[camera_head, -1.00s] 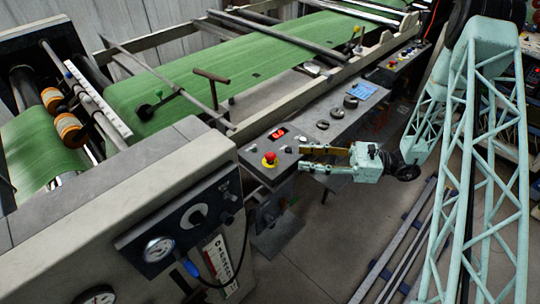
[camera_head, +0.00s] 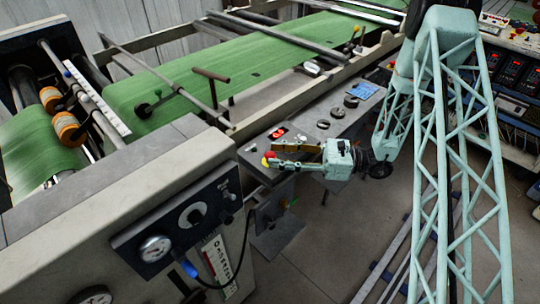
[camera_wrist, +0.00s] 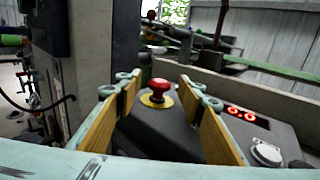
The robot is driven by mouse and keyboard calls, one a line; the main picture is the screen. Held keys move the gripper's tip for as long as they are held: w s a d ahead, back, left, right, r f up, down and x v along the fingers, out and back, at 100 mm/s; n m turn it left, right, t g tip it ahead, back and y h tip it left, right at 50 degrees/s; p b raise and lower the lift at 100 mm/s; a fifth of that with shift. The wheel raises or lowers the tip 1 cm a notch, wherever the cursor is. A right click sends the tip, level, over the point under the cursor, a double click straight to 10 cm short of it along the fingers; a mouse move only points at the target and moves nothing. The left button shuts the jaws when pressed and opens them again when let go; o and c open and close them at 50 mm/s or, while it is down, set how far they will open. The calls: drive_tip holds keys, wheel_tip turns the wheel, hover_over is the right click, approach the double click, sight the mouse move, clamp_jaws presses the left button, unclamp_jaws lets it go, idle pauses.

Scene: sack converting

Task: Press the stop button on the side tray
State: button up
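The stop button (camera_wrist: 158,87) is a red mushroom head on a yellow base, on the near end of the grey side tray (camera_wrist: 160,132). In the head view the button (camera_head: 267,160) shows just left of my gripper's fingertips and is partly hidden by them. My gripper (camera_head: 273,155) reaches in from the right, low over the tray. In the wrist view its two wood-coloured finger pads (camera_wrist: 155,95) stand wide apart, with the button seen between them, towards the tips. Nothing is held. I cannot tell whether a fingertip touches the button.
A red lit display (camera_wrist: 246,115) and a round silver knob (camera_wrist: 266,153) sit on the tray right of the fingers. A blue pad (camera_head: 362,92) lies farther along it. The machine housing (camera_head: 150,190) with gauges stands at left. Green sack web (camera_head: 190,85) runs behind.

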drive_tip(key=shift+w+a, duration=0.15)
drive_tip(key=shift+a, duration=1.25)
drive_tip(key=shift+c, duration=0.7)
